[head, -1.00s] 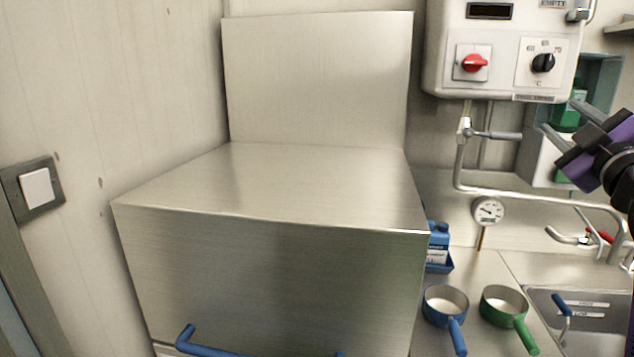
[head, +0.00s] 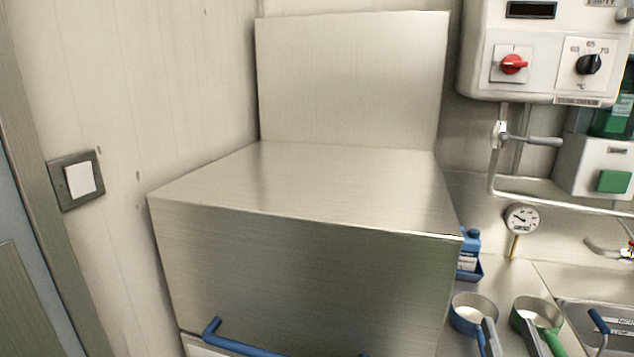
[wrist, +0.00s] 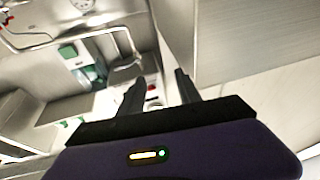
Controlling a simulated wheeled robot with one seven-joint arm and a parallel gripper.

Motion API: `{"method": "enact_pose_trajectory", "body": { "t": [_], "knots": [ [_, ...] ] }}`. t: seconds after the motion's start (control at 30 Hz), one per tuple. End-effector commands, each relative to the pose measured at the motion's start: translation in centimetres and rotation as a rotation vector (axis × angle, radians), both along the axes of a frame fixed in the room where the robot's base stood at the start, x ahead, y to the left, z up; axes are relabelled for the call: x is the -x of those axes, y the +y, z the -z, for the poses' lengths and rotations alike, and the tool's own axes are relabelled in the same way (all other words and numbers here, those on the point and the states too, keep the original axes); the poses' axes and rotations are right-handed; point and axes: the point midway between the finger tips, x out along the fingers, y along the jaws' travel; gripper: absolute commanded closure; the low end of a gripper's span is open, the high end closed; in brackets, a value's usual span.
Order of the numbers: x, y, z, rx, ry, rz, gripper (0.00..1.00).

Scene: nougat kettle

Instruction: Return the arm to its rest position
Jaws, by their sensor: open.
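My gripper (wrist: 160,80) shows in the wrist view with its two dark fingers apart. Nothing is held between them; a small red item (wrist: 152,88) shows in the gap, well behind. In the head view two grey bars, which look like my fingertips (head: 508,332), rise from the bottom edge in front of the pans. The rest of my arm is out of the head view.
A big steel box-shaped machine (head: 300,190) with a blue handle (head: 250,346) fills the centre. Right of it are a blue pan (head: 467,309), a green pan (head: 536,308), a blue bottle (head: 467,250) and a gauge (head: 522,218). A control box (head: 540,85) hangs above.

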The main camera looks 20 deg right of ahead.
Motion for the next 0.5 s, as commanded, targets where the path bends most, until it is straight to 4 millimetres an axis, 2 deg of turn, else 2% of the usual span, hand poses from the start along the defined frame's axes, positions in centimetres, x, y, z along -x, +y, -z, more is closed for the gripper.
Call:
{"method": "enact_pose_trajectory", "body": {
  "t": [0.03,0.2,0.5],
  "knots": [
    [1.1,1.6,1.6,-0.027,0.018,-0.026,0.59],
    [4.9,6.0,5.1,-0.095,0.062,-0.103,0.59],
    [12.8,12.4,10.5,-0.158,0.236,-0.248,0.59]
  ]
}}
